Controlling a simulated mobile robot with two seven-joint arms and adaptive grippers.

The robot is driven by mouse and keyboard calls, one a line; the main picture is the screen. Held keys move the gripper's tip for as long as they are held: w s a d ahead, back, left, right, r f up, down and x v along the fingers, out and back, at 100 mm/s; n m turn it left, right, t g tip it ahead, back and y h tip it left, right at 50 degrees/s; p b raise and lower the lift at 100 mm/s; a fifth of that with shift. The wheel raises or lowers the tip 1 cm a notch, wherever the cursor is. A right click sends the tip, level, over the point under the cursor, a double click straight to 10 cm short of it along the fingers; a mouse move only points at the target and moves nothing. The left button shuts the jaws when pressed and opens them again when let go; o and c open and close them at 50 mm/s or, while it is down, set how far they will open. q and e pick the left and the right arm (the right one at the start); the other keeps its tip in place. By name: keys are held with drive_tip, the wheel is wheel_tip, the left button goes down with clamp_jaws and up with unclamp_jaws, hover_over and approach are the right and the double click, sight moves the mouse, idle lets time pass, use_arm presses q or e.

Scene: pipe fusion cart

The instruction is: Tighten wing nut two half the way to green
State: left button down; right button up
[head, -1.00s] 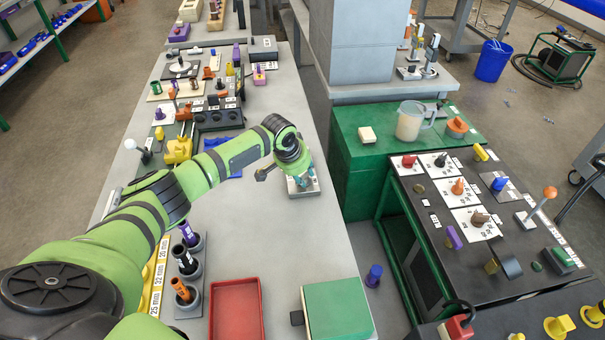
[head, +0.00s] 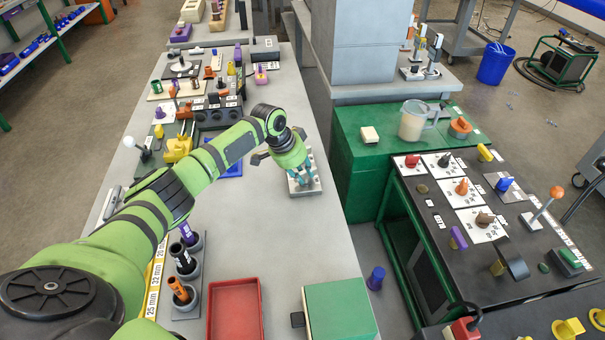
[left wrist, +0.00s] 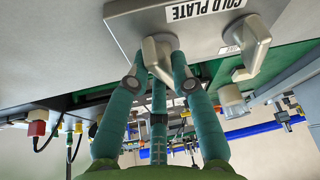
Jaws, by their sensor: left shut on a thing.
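A grey plate (head: 313,188) lies on the long grey bench; in the left wrist view this plate (left wrist: 205,18) reads "COLD PLATE". Two grey metal wing-shaped pieces show on it there. One wing nut (left wrist: 158,52) is between the teal fingers of my left gripper (left wrist: 160,80), which is shut on it. The other wing nut (left wrist: 252,45) stands free beside it, next to a small white label whose text I cannot read. In the head view my left gripper (head: 302,177) points down at the plate and hides most of what it holds. No green mark is readable on the plate. My right gripper is not in view.
A red tray (head: 236,310) and a green box (head: 340,312) stand on the near bench. Black pipe holders (head: 186,262) stand left of them. A green cabinet (head: 375,140) with a jug stands right of the bench, across a gap. The bench middle is clear.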

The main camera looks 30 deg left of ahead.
use_arm(q)
drive_tip(key=shift+d+f, duration=0.1)
drive_tip(key=c, duration=1.1)
unclamp_jaws()
drive_tip(key=shift+c, duration=0.2)
drive_tip(key=shift+s+r, duration=0.1)
drive_tip(key=shift+r, duration=0.3)
drive_tip(key=v, duration=1.1)
drive_tip(key=shift+r, duration=0.15)
